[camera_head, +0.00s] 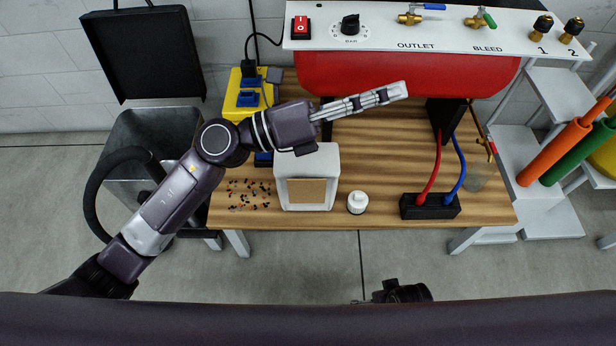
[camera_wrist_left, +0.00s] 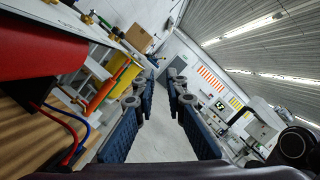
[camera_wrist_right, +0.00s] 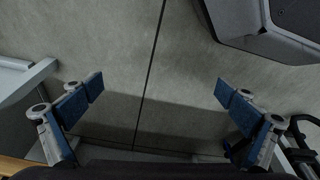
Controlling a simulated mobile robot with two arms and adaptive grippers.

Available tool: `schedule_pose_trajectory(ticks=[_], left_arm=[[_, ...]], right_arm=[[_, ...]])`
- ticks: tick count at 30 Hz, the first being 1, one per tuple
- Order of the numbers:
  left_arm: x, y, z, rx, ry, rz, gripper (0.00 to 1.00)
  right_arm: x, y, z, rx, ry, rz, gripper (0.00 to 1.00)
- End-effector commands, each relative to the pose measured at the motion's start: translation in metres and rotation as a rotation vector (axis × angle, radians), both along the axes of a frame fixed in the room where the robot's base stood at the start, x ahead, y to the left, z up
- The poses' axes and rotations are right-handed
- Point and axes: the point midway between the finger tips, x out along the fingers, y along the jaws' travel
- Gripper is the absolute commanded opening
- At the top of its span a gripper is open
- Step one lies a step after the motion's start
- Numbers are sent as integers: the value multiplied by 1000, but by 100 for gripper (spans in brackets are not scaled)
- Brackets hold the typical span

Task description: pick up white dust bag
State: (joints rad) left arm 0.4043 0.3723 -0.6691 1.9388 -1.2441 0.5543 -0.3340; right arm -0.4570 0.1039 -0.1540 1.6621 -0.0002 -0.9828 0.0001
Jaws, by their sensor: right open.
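The white dust bag (camera_head: 328,160) stands on the wooden bench, left of its middle. It is boxy, with a tan square panel on its front. My left gripper (camera_head: 394,92) reaches over the bench from the left, above and behind the bag, pointing right. My left arm overlaps the bag's top rear edge in the head view. In the left wrist view the left gripper's fingers (camera_wrist_left: 162,82) are apart with nothing between them. In the right wrist view my right gripper (camera_wrist_right: 160,88) is open and empty above the grey floor.
A small white bottle (camera_head: 357,203) stands right of the bag. Dark and red bits (camera_head: 248,195) lie left of it. A black block (camera_head: 430,207) with red and blue hoses sits further right. A red tank (camera_head: 400,74) is behind. An open-lidded grey bin (camera_head: 150,130) stands left.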

Motion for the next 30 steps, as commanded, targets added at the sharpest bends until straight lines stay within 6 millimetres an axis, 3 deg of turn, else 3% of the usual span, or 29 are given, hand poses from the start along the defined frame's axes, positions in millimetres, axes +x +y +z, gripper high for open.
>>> schedule_pose_trajectory(ticks=[2, 5, 9, 12, 15, 19, 22, 30], left_arm=[[-20, -12, -30, 203, -163, -110, 12], [-34, -7, -81, 477, -342, -244, 12], [-28, 35, -147, 857, -523, -397, 12], [-13, 77, -177, 1087, -593, -472, 12], [1, 113, -193, 1255, -624, -522, 12], [11, 140, -201, 1375, -637, -554, 12], [13, 145, -209, 1403, -637, -565, 12], [14, 132, -239, 1401, -636, -566, 12]], right_arm=[[-1, 1, -1, 1, 0, 0, 100], [-1, 1, -2, 2, 0, 0, 100], [-2, 2, -4, 3, -1, 1, 100], [-5, 1, -7, 2, 4, 1, 100], [-7, 1, -9, 1, 9, 0, 100], [-6, 1, -9, 1, 8, 0, 100], [-5, 1, -9, 1, 7, 1, 100], [2, 2, 0, 3, -1, 1, 100]])
